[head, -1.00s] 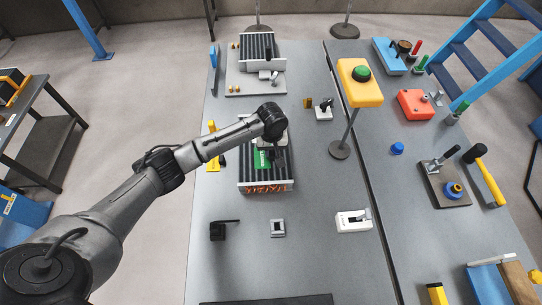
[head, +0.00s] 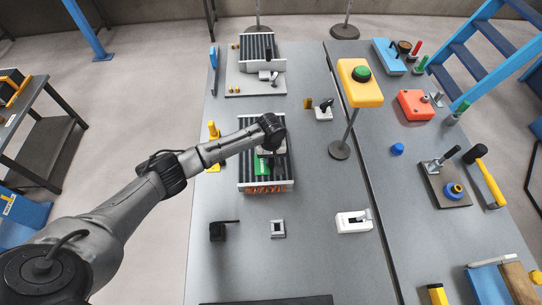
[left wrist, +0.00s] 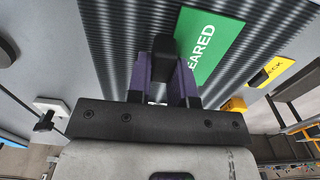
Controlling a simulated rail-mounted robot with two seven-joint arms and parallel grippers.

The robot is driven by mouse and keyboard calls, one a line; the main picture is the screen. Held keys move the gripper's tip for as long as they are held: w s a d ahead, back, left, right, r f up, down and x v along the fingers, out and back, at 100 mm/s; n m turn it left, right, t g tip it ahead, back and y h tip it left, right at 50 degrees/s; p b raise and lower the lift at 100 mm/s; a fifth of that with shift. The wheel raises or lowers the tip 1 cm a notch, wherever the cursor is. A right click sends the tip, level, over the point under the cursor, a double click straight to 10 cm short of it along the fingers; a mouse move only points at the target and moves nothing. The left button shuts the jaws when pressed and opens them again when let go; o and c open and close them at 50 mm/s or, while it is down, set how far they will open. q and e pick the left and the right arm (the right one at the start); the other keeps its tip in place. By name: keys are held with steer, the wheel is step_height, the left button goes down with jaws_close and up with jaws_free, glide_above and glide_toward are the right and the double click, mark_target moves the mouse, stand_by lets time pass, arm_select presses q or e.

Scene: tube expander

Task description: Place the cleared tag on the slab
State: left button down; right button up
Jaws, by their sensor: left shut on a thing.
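The cleared tag (head: 262,167) is a flat green card with white lettering. It also shows in the left wrist view (left wrist: 204,45), where part of the word is hidden behind my fingers. My left gripper (head: 270,152) is over the slab and shut on the tag at its edge. The slab (head: 283,172) is a dark ribbed block with pale sides and copper tube ends at its front. The tag is over the slab's ribbed top; whether it touches cannot be told. In the left wrist view my gripper (left wrist: 160,68) is above the ribs. My right gripper is not in view.
A yellow tag or stand (head: 213,160) is left of the slab. A second ribbed block (head: 256,48) stands behind on a plate. A green-button post (head: 360,82) rises at the right. Small fixtures (head: 277,228) stand in front, with bare table between.

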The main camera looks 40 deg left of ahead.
arm_select(q)
steer(key=c, duration=1)
jaws_free()
steer(key=shift+r, duration=0.5)
step_height(320, 180, up, 12)
steer(key=f, duration=0.1)
steer(key=s+d+f+m+t+h, duration=0.1)
steer(key=s+d+f+m, duration=0.2)
steer(key=s+d+f, duration=0.3)
steer(key=s+d+f+m, duration=0.4)
steer(key=s+d, duration=0.2)
steer(key=s, duration=0.2)
steer(key=s+m+t, duration=0.1)
steer(key=s, duration=0.5)
steer(key=s+a+r+m, duration=0.1)
steer(key=s, duration=0.6)
steer(key=s+r+m+t+p, duration=0.1)
steer(key=s, duration=0.5)
steer(key=shift+s+a+r+t+y, duration=0.25)
steer(key=shift+s+a+t+y, duration=0.05)
steer(key=shift+s+a+y, duration=0.1)
